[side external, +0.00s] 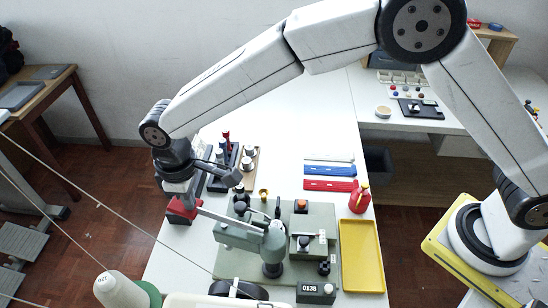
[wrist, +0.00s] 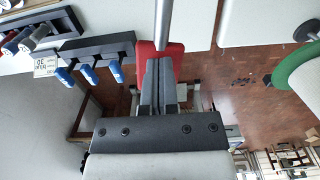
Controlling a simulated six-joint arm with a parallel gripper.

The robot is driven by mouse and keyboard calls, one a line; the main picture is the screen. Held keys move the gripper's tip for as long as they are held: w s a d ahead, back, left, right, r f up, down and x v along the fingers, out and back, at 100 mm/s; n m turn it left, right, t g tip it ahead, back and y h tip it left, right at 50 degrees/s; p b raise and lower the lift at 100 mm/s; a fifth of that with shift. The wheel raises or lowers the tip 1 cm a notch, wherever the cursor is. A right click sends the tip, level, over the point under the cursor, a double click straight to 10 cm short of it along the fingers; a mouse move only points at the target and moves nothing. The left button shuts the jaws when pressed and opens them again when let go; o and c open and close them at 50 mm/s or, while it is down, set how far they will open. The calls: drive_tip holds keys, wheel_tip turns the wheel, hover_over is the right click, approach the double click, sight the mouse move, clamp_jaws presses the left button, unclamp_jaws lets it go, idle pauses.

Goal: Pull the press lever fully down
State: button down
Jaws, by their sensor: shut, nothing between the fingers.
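The press lever is a grey metal rod (side external: 232,219) with a red block-shaped handle (side external: 182,211). It reaches left from the press (side external: 273,250) on the green base, its handle end slightly higher. My gripper (wrist: 158,62) is shut and empty, with its fingertips at the red handle, which also shows in the wrist view (wrist: 177,62). The rod (wrist: 164,22) runs on from the handle to the top of that view. In the side view my gripper is just above the handle, and its fingertips are hard to make out. I cannot tell whether they touch it.
A thread cone (side external: 118,290) stands at the front left. A yellow tray (side external: 362,255) and a red bottle (side external: 359,198) lie right of the green base (side external: 325,222). The floor shows left of the table.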

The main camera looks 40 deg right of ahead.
wheel_tip(320, 180, up, 9)
drive_tip(key=shift+r, duration=0.15)
idle(0.9)
drive_tip(key=shift+d, duration=0.1)
drive_tip(key=s+d+f+m+t, duration=0.1)
drive_tip(key=d+f+m, duration=0.1)
drive_tip(key=d, duration=0.8)
drive_tip(key=s+d+f+m, duration=0.1)
drive_tip(key=d+m, duration=0.2)
drive_tip(key=d, duration=0.7)
drive_tip(key=s+d+f+m+t, duration=0.1)
drive_tip(key=s+d+f+m, duration=0.3)
drive_tip(key=s+d, duration=0.7)
drive_tip(key=shift+s+d+f+t, duration=0.2)
drive_tip(key=shift+s+d+t, duration=0.1)
drive_tip(key=shift+d, duration=0.95)
drive_tip(key=shift+w, duration=0.1)
